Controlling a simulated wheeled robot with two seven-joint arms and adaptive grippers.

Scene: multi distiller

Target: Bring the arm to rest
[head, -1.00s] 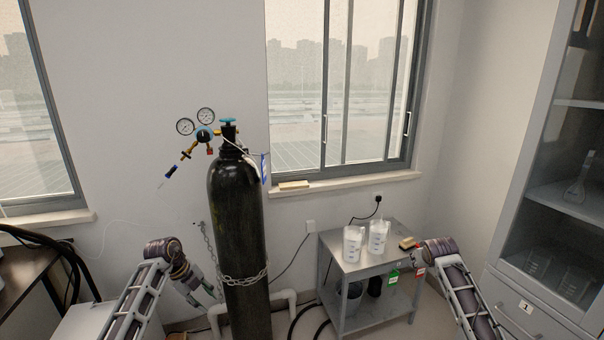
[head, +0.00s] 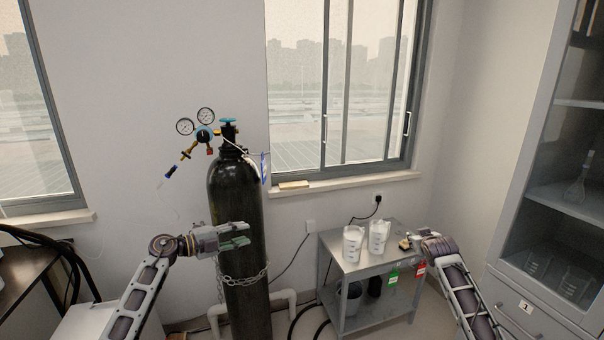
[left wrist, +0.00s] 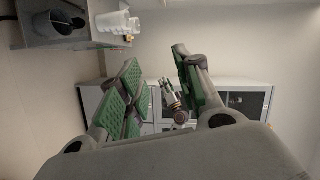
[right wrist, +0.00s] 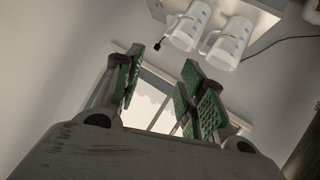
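My left gripper (head: 236,237) is in front of the black gas cylinder (head: 238,195) in the head view, pointing right. In the left wrist view its green-padded fingers (left wrist: 158,88) are apart with nothing held between them. My right gripper (head: 408,242) is at the right edge of the small metal table in the head view, partly hidden by its own wrist. In the right wrist view its green-padded fingers (right wrist: 160,95) are spread and empty. Whether the left gripper touches the cylinder cannot be told.
A metal table (head: 350,265) holds two white measuring jugs (head: 353,245) (head: 378,236). The cylinder carries a gauge regulator (head: 204,135) and a chain (head: 243,278). A glass-front cabinet (head: 520,255) stands at the right. Open room lies in front of the windows.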

